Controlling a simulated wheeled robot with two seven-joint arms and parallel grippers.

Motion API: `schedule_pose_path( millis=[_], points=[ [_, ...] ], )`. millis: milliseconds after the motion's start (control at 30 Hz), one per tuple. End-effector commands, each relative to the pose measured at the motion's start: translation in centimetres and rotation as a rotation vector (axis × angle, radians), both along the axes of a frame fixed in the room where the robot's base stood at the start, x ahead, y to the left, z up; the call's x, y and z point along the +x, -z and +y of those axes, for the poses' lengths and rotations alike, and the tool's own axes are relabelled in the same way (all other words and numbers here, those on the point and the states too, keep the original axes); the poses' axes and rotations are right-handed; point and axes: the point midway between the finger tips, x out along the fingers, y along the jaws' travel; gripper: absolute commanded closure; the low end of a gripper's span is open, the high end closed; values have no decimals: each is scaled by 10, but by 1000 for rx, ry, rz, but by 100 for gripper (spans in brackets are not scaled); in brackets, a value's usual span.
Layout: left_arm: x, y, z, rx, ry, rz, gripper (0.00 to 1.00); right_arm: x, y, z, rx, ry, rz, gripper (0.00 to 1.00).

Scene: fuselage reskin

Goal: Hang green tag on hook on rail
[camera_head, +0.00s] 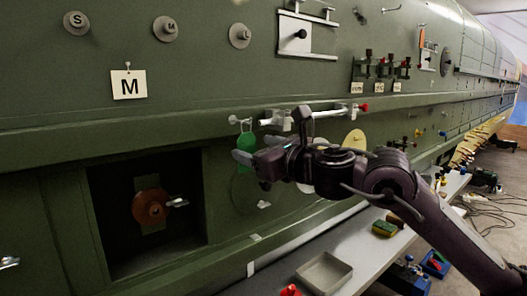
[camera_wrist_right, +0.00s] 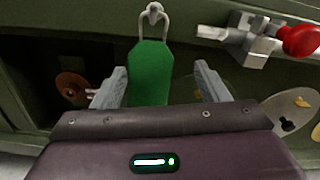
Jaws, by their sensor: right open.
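The green tag (camera_wrist_right: 150,75) hangs by its wire loop from a hook (camera_wrist_right: 153,12) on the rail, in the right wrist view. In the head view the tag (camera_head: 246,141) shows behind my right gripper, partly hidden, with the hook (camera_head: 233,119) above it. My right gripper (camera_wrist_right: 155,85) is open, its fingers on either side of the tag with visible gaps. In the head view my right gripper (camera_head: 243,149) reaches the tag from the right. My left gripper is not in view.
A white bar with a red knob (camera_wrist_right: 300,41) is right of the tag. The open recess (camera_head: 150,215) with an orange disc (camera_head: 152,207) lies to the left. An M card (camera_head: 129,85) hangs upper left. A grey tray (camera_head: 324,273) rests on the bench below.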

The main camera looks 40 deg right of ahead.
Motion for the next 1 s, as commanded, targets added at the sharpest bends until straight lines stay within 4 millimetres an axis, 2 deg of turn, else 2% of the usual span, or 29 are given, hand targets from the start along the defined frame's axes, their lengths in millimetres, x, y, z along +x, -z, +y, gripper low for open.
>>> schedule_pose_path(
  millis=[167, 433, 633, 1000],
  points=[
    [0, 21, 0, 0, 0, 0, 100, -15, 6, -1, -4, 0, -1, 32],
    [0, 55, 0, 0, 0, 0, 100, -57, 5, -4, -1, 0, -4, 32],
    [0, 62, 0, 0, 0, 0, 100, -75, 2, -6, -1, 0, -1, 32],
    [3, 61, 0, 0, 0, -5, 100, -77, 0, -6, 0, 0, 0, 32]
  ],
)
